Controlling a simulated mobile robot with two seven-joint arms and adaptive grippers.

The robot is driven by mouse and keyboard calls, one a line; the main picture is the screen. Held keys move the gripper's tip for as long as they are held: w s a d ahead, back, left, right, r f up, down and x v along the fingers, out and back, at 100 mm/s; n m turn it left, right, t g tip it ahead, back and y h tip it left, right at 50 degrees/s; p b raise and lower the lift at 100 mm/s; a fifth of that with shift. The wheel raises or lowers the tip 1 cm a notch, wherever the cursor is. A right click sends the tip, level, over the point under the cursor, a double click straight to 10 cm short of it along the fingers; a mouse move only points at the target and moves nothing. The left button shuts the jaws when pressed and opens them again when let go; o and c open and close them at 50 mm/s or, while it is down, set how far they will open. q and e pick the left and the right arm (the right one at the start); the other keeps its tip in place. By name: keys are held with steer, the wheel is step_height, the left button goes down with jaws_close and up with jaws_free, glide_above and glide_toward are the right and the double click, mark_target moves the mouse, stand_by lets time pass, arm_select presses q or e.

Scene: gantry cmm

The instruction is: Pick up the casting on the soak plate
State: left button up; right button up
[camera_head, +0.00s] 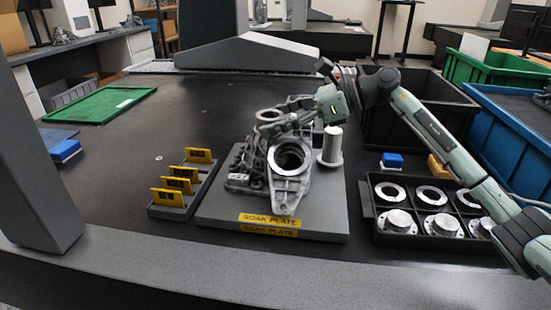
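The grey metal casting (294,185), with a large round bore, sits on the soak plate (220,215), a grey slab with yellow "SOAK PLATE" labels. My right gripper (277,132) reaches in from the right and is at the casting's upper part, just above the bore. Its fingers blend with the grey metal, so I cannot tell whether they are open or closed on it. The casting appears to rest on the plate. My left gripper is not in view.
A metal cylinder on a disc (331,146) stands right of the casting. A rack with yellow tags (184,187) is at left. A black tray of rings and flanged parts (378,222) is at right. Black (412,118), green (495,72) and blue bins (510,130) stand behind it.

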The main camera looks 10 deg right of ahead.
jaws_close()
steer(key=shift+w+r, duration=0.1)
steer(key=shift+r, duration=0.3)
